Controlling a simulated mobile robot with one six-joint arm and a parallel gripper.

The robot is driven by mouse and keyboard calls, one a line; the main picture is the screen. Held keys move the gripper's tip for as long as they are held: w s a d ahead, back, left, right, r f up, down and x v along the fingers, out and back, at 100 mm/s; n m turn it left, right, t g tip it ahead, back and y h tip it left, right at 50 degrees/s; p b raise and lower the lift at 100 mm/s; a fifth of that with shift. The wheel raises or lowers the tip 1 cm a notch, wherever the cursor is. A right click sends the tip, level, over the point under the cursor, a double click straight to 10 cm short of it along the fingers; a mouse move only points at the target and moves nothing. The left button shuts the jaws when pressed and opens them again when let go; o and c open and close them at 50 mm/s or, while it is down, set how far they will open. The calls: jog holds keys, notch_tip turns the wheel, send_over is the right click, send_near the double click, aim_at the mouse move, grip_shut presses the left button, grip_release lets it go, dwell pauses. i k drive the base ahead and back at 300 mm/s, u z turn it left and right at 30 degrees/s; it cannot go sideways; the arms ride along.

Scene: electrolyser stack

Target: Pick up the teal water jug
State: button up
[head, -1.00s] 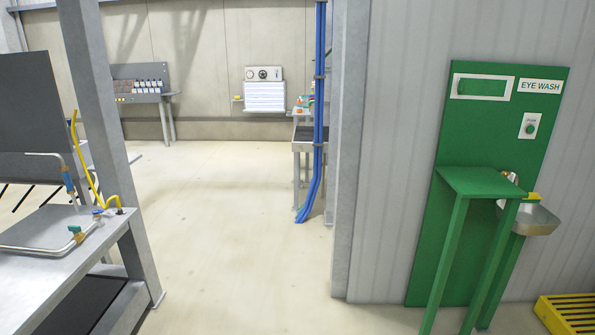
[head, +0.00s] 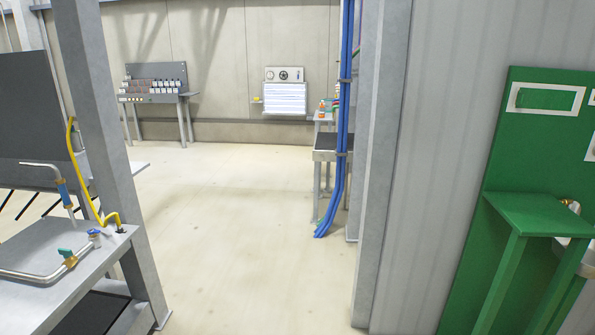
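I see no teal water jug that I can make out in the head view. My gripper is not in view. Small items stand on the grey side table (head: 325,156) behind the blue pipes, too small and partly hidden to tell apart.
A grey bench with pipes (head: 50,262) and a steel post (head: 108,150) stand at the left. Blue vertical pipes (head: 342,130) and a wall corner (head: 385,170) bound the right. A green eye wash station (head: 505,150) is at far right. The floor between (head: 230,230) is clear.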

aim_at(328, 102)
jog(key=u, duration=0.25)
jog(key=i, duration=2.35)
jog(key=u, duration=0.25)
jog(key=i, duration=4.15)
jog(key=z, duration=0.1)
